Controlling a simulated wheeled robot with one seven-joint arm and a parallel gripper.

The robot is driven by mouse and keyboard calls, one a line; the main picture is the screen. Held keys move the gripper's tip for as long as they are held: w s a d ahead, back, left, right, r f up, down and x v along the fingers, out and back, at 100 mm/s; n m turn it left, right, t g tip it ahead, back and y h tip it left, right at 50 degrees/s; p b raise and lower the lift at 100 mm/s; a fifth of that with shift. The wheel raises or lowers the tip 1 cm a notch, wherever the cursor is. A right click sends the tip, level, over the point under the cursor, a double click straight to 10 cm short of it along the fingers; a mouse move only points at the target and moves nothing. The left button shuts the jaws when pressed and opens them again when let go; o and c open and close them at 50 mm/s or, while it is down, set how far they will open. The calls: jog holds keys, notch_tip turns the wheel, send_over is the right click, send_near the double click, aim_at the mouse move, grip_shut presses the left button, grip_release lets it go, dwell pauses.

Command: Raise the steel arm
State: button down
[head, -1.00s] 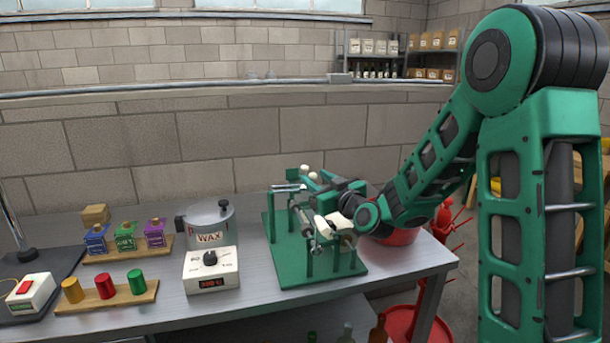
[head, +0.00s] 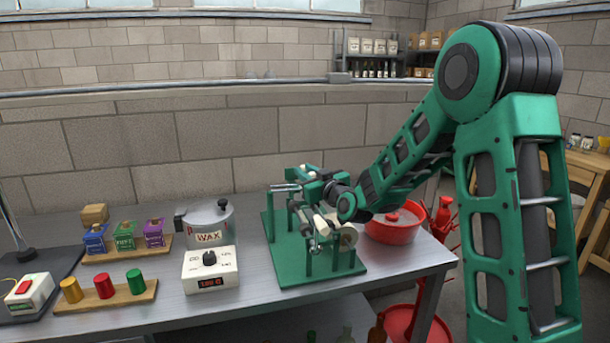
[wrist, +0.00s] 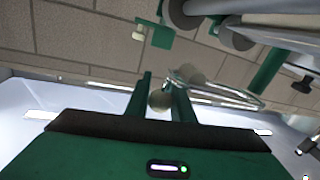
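The steel arm, a thin bright bar loop, shows in the wrist view (wrist: 225,92), slanting beyond my right finger. A pale round knob (wrist: 158,101) appears between my two green fingers, and another pale knob (wrist: 192,74) sits just beyond, by the bar. My gripper (wrist: 160,88) has its fingers a small gap apart; I cannot tell whether they touch the near knob. In the head view my gripper (head: 310,174) is at the top of the green bench machine (head: 318,273), which carries pale rollers and steel rods. My gripper partly hides the machine's top there.
A red basin (head: 393,233) stands right of the machine near the table's right end. The wall is behind.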

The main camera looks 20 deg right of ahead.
jog(key=shift+a+r, duration=0.1)
jog(key=a+r+n+g+h, duration=0.1)
jog(key=a+r+n, duration=0.5)
jog(key=r+n, duration=0.25)
jog(key=a+n+h, duration=0.3)
jog(key=a+n, duration=0.7)
jog(key=a, duration=0.1)
jog(key=shift+a+f+g, duration=0.25)
jog(key=shift+f+g, duration=0.15)
jog(key=shift+f, duration=0.05)
jog(key=shift+s+a+f, duration=0.1)
jog(key=shift+a, duration=0.1)
dwell(0.4)
jog(key=c, duration=1.5)
grip_release()
jog(key=shift+c, duration=0.2)
jog(key=shift+d, duration=0.1)
